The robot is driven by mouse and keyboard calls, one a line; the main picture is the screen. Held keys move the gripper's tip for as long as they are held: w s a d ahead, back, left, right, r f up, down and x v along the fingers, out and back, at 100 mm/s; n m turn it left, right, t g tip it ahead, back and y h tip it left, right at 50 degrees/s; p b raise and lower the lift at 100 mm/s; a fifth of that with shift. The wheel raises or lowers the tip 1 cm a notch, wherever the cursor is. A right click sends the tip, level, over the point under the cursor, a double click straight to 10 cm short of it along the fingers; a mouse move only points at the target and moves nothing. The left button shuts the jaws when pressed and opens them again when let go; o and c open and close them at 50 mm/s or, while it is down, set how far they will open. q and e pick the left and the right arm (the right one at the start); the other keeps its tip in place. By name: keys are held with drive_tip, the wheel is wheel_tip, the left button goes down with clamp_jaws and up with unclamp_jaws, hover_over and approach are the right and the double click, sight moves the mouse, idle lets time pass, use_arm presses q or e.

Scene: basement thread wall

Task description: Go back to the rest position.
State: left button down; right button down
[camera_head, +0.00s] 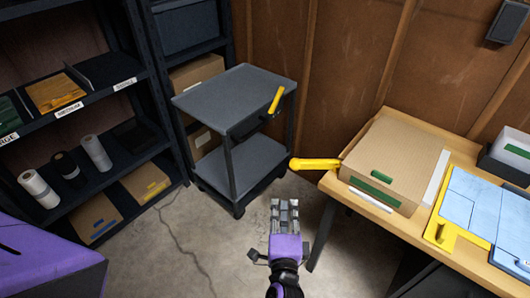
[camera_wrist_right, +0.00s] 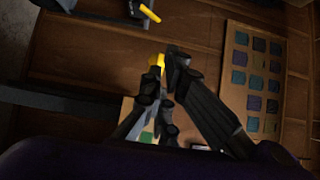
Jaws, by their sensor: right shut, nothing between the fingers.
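My right gripper (camera_head: 284,214) stands over the concrete floor at the bottom middle of the head view, between the cart and the wooden table. It is shut with nothing held. In the right wrist view its fingers (camera_wrist_right: 168,80) come together in front of the wooden wall. A purple part of my own body fills the lower left corner of the head view. My left gripper does not show in either view.
A grey cart (camera_head: 235,98) with a yellow handle (camera_head: 276,99) stands behind my gripper. A wooden table (camera_head: 400,228) at right bears a cardboard box (camera_head: 400,150) and a yellow bar (camera_head: 315,164) past its edge. A dark shelf (camera_head: 110,100) with rolls stands left. Bare floor (camera_head: 185,232) lies between.

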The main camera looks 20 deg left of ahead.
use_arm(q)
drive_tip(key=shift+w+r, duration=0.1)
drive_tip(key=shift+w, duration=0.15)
